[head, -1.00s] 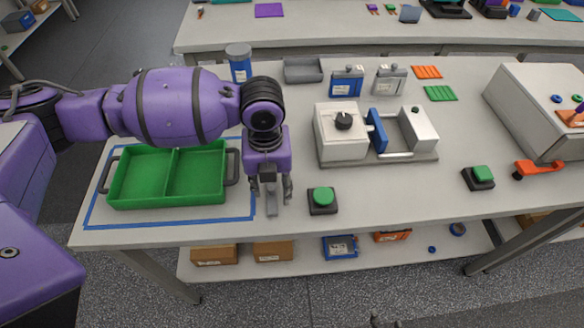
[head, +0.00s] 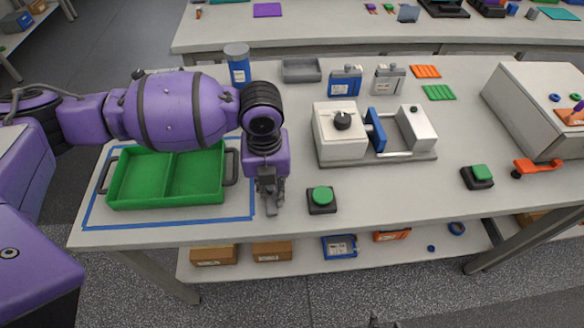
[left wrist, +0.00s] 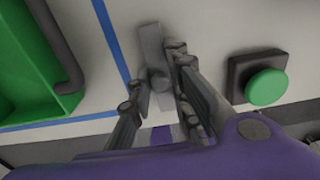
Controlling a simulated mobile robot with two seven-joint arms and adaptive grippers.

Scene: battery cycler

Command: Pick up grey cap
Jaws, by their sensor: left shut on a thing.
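The grey cap (head: 271,207) is a small, long grey piece on the white table, between the green tray and the green button. My left gripper (head: 270,197) points down over it, and its fingers are shut on it. In the left wrist view the cap (left wrist: 152,45) sticks out past the fingers of my left gripper (left wrist: 158,82), with one finger on each side. The fingers hide part of it. Whether it still touches the table cannot be told. My right gripper is not in view.
A green two-part tray (head: 112,187) stands left, inside a blue tape outline (head: 170,224). A green button on a black base (head: 322,208) is close on the right. A white and blue fixture (head: 341,150) stands behind it. A blue jar with a grey lid (head: 238,68) is behind my arm.

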